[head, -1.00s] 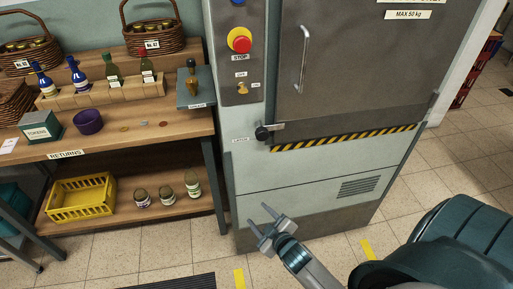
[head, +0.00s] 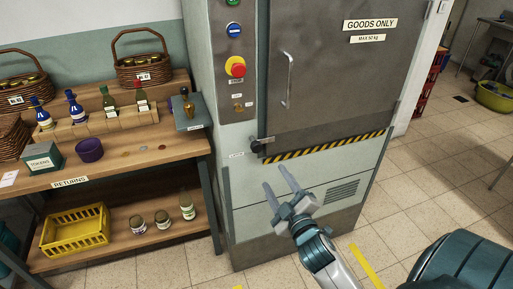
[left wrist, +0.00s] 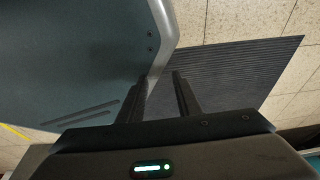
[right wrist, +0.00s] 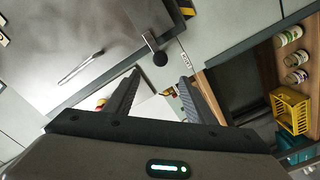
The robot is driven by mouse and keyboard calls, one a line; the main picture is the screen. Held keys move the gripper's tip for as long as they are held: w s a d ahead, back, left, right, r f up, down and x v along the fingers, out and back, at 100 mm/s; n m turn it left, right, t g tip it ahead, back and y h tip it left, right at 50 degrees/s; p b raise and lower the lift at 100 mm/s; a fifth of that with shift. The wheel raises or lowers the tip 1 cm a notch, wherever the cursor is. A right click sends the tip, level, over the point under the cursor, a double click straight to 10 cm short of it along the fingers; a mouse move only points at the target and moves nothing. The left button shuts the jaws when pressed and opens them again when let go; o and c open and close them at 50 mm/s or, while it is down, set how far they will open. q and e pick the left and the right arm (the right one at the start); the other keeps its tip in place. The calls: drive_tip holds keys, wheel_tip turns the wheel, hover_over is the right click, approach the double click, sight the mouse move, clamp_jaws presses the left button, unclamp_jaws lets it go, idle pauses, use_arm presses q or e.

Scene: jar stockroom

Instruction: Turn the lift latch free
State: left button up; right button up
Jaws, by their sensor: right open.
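The lift latch (head: 262,145) is a dark knob on a short metal arm at the lower left corner of the grey lift door (head: 340,75). The latch label (head: 237,155) is left of it. In the right wrist view the latch knob (right wrist: 160,59) shows just beyond and between the fingertips, with its arm running up and left to the door. My right gripper (head: 277,177) is open and empty, below and slightly right of the latch, apart from it. My left gripper (left wrist: 162,76) shows only in its wrist view, open and empty above the floor.
A button panel (head: 236,65) with a red stop button is above the latch. A wooden shelf (head: 110,170) with jars, bottles, baskets and a yellow crate (head: 75,230) stands left of the lift. A dark ribbed mat (left wrist: 235,75) lies below my left gripper.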

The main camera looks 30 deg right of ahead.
drive_tip(key=p, duration=0.3)
approach(257, 149)
drive_tip(key=x, duration=0.4)
drive_tip(key=shift+w+d+r, duration=0.2)
drive_tip(key=shift+w+d, duration=0.05)
drive_tip(key=shift+w, duration=0.05)
drive_tip(key=x, duration=0.6)
drive_tip(key=shift+a+f, duration=0.1)
drive_tip(key=shift+f, duration=0.05)
use_arm(q)
drive_tip(key=s+a+r+g, duration=0.1)
drive_tip(key=s+a+g, duration=0.1)
drive_tip(key=s, duration=0.5)
drive_tip(key=shift+s+a+r+y+p, duration=0.2)
drive_tip(key=shift+s+a+y+p, duration=0.1)
drive_tip(key=shift+a, duration=0.25)
use_arm(e)
drive_tip(key=shift+w, duration=0.35)
clamp_jaws()
